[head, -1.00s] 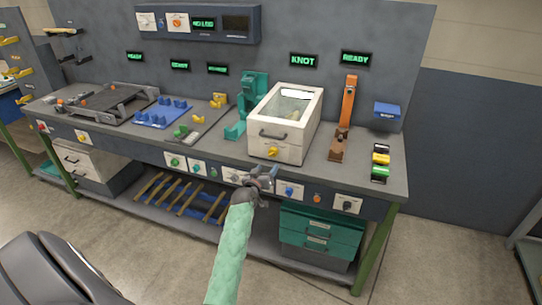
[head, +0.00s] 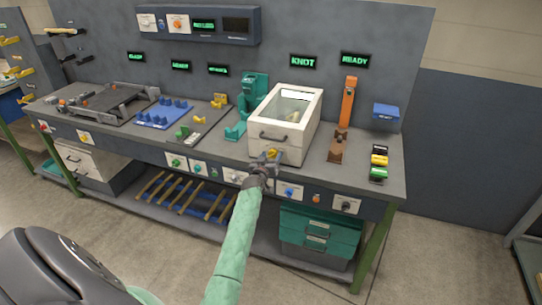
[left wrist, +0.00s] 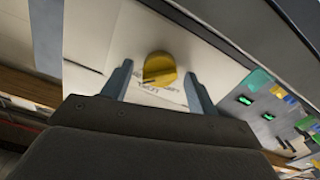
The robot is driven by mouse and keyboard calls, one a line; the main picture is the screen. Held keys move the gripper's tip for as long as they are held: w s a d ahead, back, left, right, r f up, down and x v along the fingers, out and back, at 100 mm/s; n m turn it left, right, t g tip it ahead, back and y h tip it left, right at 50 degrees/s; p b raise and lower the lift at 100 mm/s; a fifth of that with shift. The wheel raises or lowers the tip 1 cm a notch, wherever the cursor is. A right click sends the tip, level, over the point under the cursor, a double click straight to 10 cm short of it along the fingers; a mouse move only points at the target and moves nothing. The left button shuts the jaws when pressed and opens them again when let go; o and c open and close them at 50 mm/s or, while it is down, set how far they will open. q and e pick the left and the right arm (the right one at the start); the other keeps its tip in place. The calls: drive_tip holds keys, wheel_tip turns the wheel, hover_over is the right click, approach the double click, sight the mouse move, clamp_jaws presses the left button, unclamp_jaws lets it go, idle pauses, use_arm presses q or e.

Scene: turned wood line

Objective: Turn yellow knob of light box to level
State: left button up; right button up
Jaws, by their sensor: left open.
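The light box (head: 289,108) is a white box with a glass window in its top, standing on the bench. Its yellow knob (head: 272,153) is low on the front face, below a dark handle (head: 273,136). In the left wrist view the yellow knob (left wrist: 159,68) has a dark pointer line and lies between the fingertips, with a printed label partly visible beside it. My left gripper (head: 266,159) is open in front of the knob; its fingers (left wrist: 158,82) stand either side of the knob, apart from it as far as I can tell. My right gripper is not in view.
A bench (head: 215,150) carries the box. A teal fixture (head: 250,95) stands left of it, an orange-handled tool (head: 346,110) right of it. Knobs and buttons line the bench's front edge under my left gripper. Signs above read KNOT (head: 302,61) and READY (head: 355,60).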

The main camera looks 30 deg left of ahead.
use_arm(q)
drive_tip(key=shift+w, duration=0.1)
drive_tip(key=c, duration=1)
